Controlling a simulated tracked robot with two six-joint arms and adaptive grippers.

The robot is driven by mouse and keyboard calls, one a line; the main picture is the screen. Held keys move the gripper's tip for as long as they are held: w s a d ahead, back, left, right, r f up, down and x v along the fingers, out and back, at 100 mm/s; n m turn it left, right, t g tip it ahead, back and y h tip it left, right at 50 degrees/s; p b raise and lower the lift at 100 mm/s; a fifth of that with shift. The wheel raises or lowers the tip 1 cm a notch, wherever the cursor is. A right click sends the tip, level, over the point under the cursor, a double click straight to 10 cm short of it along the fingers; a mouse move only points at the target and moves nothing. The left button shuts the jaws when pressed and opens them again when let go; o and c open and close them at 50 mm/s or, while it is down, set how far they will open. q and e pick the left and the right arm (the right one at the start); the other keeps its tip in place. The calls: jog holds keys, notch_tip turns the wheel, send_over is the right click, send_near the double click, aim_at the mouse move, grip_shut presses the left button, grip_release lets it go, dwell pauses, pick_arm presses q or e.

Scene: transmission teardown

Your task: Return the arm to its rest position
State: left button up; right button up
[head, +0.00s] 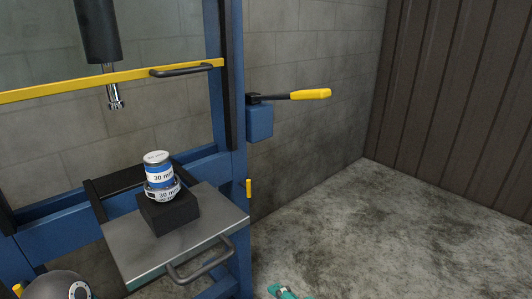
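Neither of my grippers shows in the head view. A dark rounded shape (60,286) at the bottom left edge looks like part of my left arm. A small teal piece (284,292) is cut off by the bottom edge, and I cannot tell what it belongs to. A white and blue cylinder labelled "30 mm" (158,172) stands upright on a ring-like part, also labelled 30 mm (163,193), on a black block (168,212). No gripper touches this stack.
A blue press frame (237,190) holds a grey metal plate with a handle (130,255). A black ram (98,30) hangs above, behind a yellow bar (130,76). A yellow-gripped lever (310,94) sticks out right. The concrete floor (400,230) at right is clear.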

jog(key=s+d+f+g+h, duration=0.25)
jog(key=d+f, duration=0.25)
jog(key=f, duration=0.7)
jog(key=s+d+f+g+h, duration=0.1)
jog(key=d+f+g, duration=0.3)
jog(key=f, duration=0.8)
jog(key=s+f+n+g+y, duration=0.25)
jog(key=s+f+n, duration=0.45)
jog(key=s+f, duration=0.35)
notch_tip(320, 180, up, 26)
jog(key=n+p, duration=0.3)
jog(key=p, duration=2.2)
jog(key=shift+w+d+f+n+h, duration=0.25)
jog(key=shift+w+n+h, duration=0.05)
